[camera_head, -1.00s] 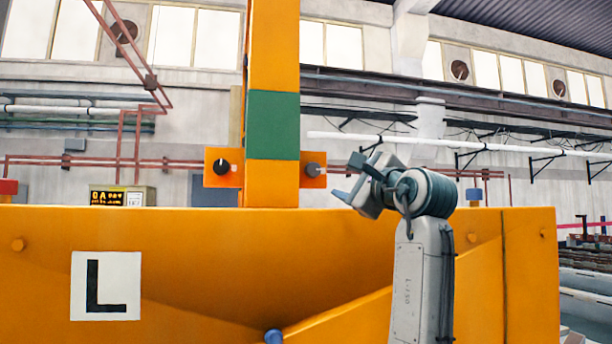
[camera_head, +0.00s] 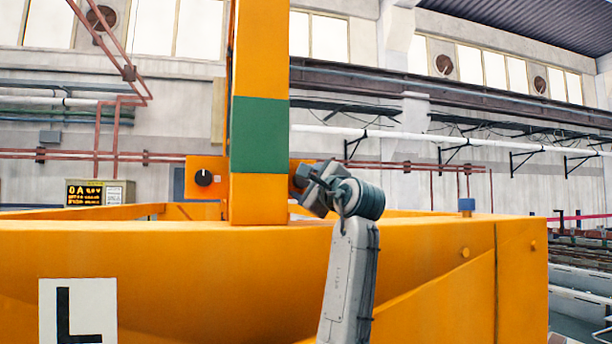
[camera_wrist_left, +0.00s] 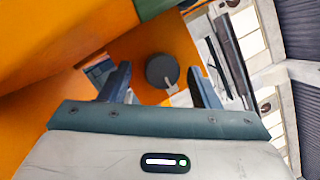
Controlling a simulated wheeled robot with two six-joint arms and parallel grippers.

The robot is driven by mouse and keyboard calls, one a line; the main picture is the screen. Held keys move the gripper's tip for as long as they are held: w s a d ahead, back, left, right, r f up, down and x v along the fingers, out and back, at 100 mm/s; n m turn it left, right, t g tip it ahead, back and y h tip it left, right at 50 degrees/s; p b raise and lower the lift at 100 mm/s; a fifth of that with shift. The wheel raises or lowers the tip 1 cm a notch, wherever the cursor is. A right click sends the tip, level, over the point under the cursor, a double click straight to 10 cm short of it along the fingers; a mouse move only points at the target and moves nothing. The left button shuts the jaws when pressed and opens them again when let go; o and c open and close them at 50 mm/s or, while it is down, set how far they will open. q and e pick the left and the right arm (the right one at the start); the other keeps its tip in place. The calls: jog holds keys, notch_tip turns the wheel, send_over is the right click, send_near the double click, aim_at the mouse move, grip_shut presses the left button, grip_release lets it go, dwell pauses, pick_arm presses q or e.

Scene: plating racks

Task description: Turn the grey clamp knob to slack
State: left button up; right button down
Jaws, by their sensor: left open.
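The grey clamp knob (camera_wrist_left: 162,70) is a round dark-grey disc with a pale pointer mark at its lower edge. It sits on an orange plate (camera_wrist_left: 190,61) beside the orange post (camera_head: 259,60). In the left wrist view it appears between the two fingers of my left gripper (camera_head: 306,177), which is open and empty. I cannot tell whether the fingertips reach around the knob or stop short. In the head view the gripper hides the knob at the post's right side. My right gripper is not in view.
A black knob (camera_head: 203,178) with a white mark sits on another orange plate left of the post. The post has a green band (camera_head: 259,135). An orange tank wall (camera_head: 200,265) with an L sign (camera_head: 78,312) fills the foreground. A lit display box (camera_head: 100,192) stands left.

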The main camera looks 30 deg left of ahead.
pick_arm(q)
jog(key=shift+r, duration=0.1)
jog(key=shift+d, duration=0.1)
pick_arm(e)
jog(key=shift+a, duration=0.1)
pick_arm(q)
jog(key=shift+c, duration=0.5)
jog(key=c, duration=0.9)
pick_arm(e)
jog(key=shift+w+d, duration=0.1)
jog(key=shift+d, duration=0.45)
